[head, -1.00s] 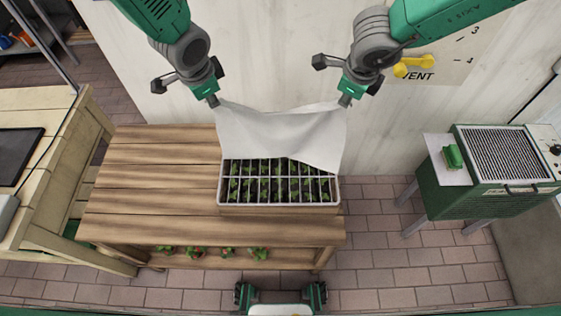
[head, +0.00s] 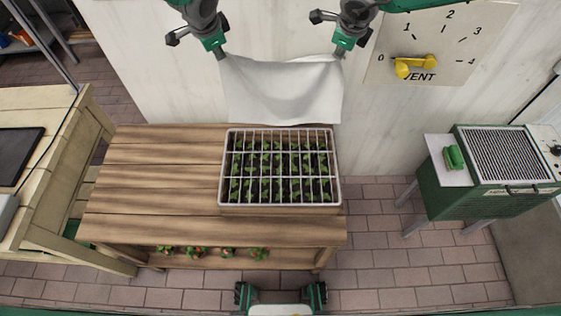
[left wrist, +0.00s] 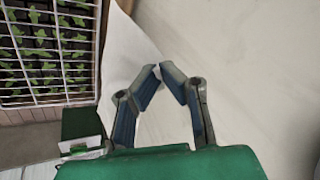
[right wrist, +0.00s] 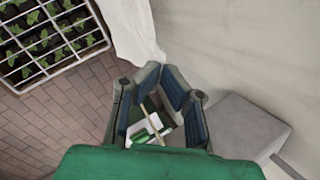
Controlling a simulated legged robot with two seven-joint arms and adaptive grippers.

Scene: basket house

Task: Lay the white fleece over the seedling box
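The white fleece (head: 285,92) hangs between my two grippers, sagging in the middle. In the head view it shows beyond the back edge of the seedling box (head: 280,205), which is uncovered. The box has a white rim, a wire grid and rows of green seedlings. My left gripper (head: 221,54) is shut on the fleece's left far corner. My right gripper (head: 342,52) is shut on its right far corner. The fleece also shows at the fingertips in the left wrist view (left wrist: 128,55) and right wrist view (right wrist: 132,28).
The box stands on the right part of a slatted wooden bench (head: 150,180), whose left part is clear. A pale wall with a vent dial (head: 440,45) and yellow handle (head: 413,67) is behind. A green heater (head: 470,195) stands at right, with a green object (head: 454,158) beside its grille.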

